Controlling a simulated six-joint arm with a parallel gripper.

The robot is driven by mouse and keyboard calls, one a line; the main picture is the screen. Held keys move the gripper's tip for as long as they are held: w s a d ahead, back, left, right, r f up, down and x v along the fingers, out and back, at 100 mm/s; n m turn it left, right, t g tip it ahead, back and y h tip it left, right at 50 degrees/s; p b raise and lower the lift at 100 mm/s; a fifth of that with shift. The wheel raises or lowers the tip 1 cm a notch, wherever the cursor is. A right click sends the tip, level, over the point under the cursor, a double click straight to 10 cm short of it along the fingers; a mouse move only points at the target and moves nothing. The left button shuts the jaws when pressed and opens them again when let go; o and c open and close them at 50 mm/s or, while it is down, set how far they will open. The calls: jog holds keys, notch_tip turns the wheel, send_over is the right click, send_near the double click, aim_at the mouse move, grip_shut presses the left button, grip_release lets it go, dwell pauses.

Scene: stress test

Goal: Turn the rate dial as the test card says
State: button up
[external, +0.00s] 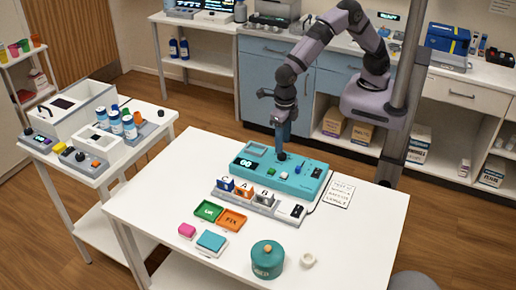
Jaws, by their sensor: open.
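A teal console (313,183) stands on the white table, with a small screen, a blue knob and a white button on top. My gripper (283,148) points straight down over the console's back part. A small dark knob (282,156) shows right below the fingertips. It may be the rate dial, but its label and pointer are too small to read. I cannot tell whether the fingers are around it or just above it. My gripper is open. The test card (340,192), a white sheet with several printed lines, lies flat right of the console; its lines are not clearly legible.
Lettered blocks (243,189) stand in a grey rack before the console. The table's front right is clear.

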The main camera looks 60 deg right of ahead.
aim_at(282, 156)
jog(key=shift+f+p, duration=0.5)
jog(key=shift+f, duration=1.9)
jog(key=c, duration=1.1)
jog(key=shift+o, duration=0.2)
